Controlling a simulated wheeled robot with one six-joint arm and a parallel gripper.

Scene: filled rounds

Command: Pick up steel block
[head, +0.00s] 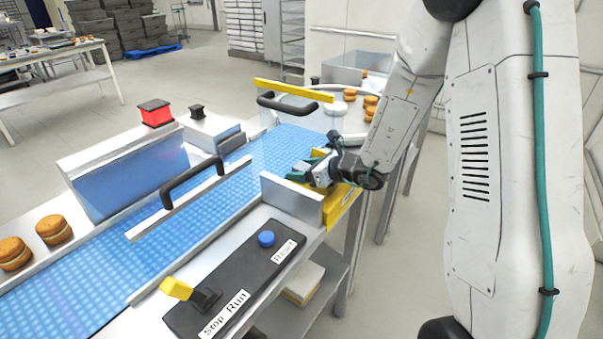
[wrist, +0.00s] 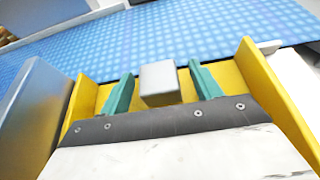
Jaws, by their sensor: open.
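The steel block (wrist: 160,82) is a small light-grey block in the wrist view. It sits in a yellow holder (wrist: 255,75) with raised side walls beside the blue belt. My gripper (wrist: 160,84) is open, with one teal finger on each side of the block and a visible gap to each. In the head view my gripper (head: 312,170) is low over the yellow holder (head: 345,203), behind a grey upright plate. I cannot clearly make out the block there.
The blue conveyor belt (head: 262,158) runs past the holder, with a black-handled bar (head: 190,197) across it. A grey plate (head: 291,200) stands close to my gripper. A control panel (head: 235,279) lies in front. Round pastries (head: 54,230) sit beside the belt.

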